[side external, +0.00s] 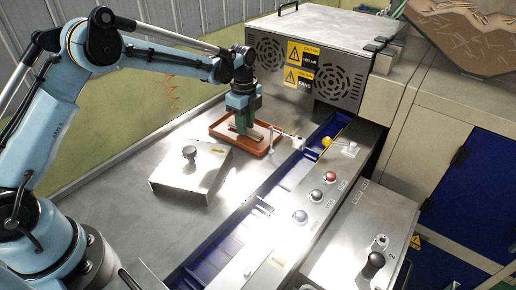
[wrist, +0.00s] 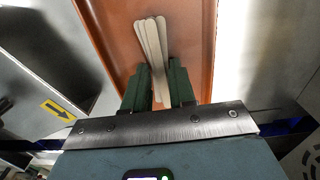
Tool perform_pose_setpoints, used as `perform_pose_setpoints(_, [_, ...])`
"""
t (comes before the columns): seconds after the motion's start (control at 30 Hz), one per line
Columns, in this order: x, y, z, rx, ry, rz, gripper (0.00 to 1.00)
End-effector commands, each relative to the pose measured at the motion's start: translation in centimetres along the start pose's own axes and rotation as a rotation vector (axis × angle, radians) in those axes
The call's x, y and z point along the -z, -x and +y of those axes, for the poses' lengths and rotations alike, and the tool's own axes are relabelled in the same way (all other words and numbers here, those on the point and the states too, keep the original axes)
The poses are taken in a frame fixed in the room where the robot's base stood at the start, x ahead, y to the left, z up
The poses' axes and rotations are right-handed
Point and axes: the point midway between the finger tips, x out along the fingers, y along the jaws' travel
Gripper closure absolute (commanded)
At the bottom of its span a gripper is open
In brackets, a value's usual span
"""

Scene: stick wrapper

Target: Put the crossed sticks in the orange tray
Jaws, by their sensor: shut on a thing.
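The orange tray (side external: 255,151) lies on the metal table, and its floor fills the middle of the wrist view (wrist: 193,30). My gripper (side external: 244,128) is over the tray with its green fingers pointing down. In the wrist view, my gripper (wrist: 158,88) is shut on a small bundle of pale wooden sticks (wrist: 152,45). The sticks overlap and fan slightly at their far ends, above or against the tray floor. I cannot tell whether they touch it. The near ends are partly hidden between the fingers.
A blue conveyor channel (side external: 225,237) runs diagonally right of the tray. A metal box with a black knob (side external: 190,152) stands left of it. The vented hot-air housing (side external: 325,60) is close behind. Bare table (side external: 130,215) lies in front.

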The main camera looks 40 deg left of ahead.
Motion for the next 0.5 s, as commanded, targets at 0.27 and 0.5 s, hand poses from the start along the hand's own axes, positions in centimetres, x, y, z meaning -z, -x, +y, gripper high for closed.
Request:
perform_pose_setpoints(0.27, [0.00,-0.29,-0.01,0.000,0.000,0.000,1.00])
perform_pose_setpoints(0.5, [0.00,-0.26,0.00,0.000,0.000,0.000,0.49])
